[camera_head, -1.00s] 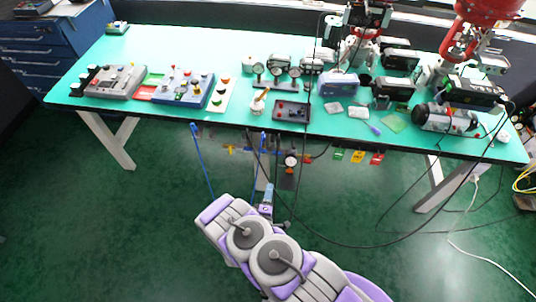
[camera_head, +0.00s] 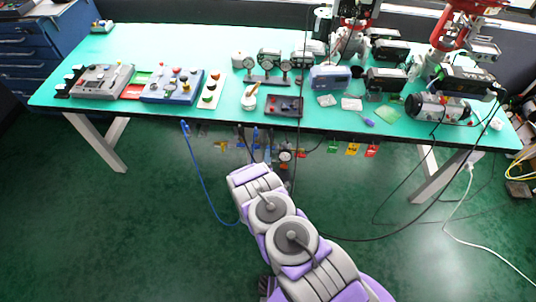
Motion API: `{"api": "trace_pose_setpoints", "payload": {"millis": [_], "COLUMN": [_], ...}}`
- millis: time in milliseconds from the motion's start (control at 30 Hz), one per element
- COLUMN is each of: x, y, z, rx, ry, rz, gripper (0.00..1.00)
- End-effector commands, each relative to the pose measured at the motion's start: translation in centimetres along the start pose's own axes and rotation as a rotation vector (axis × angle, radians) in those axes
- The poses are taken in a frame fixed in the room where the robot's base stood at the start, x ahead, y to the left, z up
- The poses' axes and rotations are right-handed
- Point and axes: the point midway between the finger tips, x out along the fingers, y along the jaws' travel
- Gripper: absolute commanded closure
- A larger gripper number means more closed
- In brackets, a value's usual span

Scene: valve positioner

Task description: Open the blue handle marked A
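A row of small valve parts hangs under the front edge of the table, above the end of my arm. A slim blue piece (camera_head: 256,134) shows there, left of a round gauge (camera_head: 285,155); I cannot tell whether it is the blue handle. No letter A is readable. Small orange parts (camera_head: 223,146) hang to its left. My grey and purple arm reaches up from the lower right, and its far end lies just below this row. My gripper's fingers cannot be made out, and the arm's end hides what is behind it.
The green-topped table (camera_head: 210,45) carries control boxes (camera_head: 172,86), gauges and robot arms (camera_head: 455,35). A blue hose (camera_head: 200,165) hangs at the left. Green, yellow and red tags (camera_head: 352,149) hang at the right. Black cables loop near the arm. The floor left is clear.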

Motion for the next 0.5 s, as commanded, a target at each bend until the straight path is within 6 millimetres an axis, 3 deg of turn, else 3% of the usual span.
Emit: {"api": "trace_pose_setpoints", "payload": {"millis": [200,500], "x": [2.1,2.5], "y": [-0.1,-0.1], "z": [0.0,-0.3], "rx": [0.0,-0.005], "ry": [-0.001,0.0], "rz": [-0.003,-0.002], "gripper": [0.64,0.64]}}
